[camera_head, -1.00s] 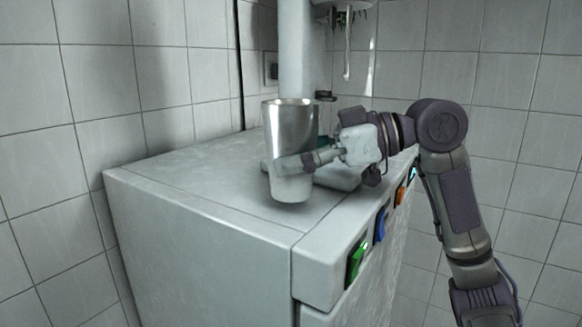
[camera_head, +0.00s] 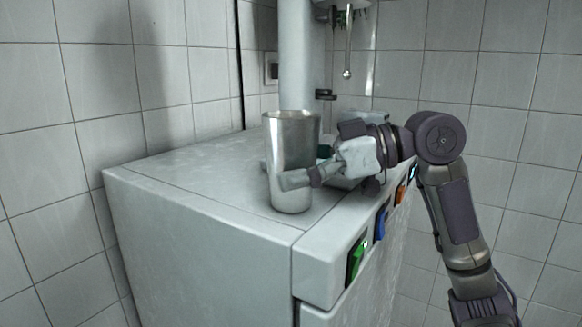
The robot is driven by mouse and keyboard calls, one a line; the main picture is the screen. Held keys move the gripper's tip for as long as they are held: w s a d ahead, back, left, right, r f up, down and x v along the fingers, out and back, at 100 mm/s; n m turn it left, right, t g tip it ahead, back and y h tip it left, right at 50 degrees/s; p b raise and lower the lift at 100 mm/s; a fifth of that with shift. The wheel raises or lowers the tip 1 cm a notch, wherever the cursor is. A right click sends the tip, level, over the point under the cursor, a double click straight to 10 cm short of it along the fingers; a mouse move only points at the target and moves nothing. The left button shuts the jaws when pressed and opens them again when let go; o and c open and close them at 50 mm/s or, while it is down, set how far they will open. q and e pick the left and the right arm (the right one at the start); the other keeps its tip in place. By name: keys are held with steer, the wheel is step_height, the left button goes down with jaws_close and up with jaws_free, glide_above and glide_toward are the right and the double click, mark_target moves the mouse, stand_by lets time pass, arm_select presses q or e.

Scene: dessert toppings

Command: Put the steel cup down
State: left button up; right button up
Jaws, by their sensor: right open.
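The steel cup (camera_head: 290,145) stands upright on the pale top of the machine (camera_head: 180,187), near its front right part. My right gripper (camera_head: 287,180) reaches in from the right at the cup's lower half. One finger shows in front of the cup; the other finger is hidden behind it. The gripper is open around the cup, and I cannot tell whether a finger still touches it. My left gripper is not in view.
A pale column (camera_head: 300,70) rises behind the cup, with a thin metal rod (camera_head: 347,55) hanging to its right. Green (camera_head: 356,260), blue (camera_head: 380,225) and orange (camera_head: 401,193) buttons line the machine's front. The left part of the top is clear. Tiled walls stand behind.

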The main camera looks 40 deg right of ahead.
steer(key=shift+r+p, duration=0.3)
steer(key=b+v, duration=0.2)
steer(key=v, duration=0.3)
steer(key=b+v, duration=0.2)
steer(key=v, duration=0.3)
steer(key=shift+s+d+f, duration=0.15)
steer(key=shift+s+d, duration=0.1)
steer(key=shift+d, duration=0.1)
steer(key=shift+s+d+r, duration=0.2)
steer(key=shift+s+d, duration=0.2)
steer(key=shift+d, duration=0.05)
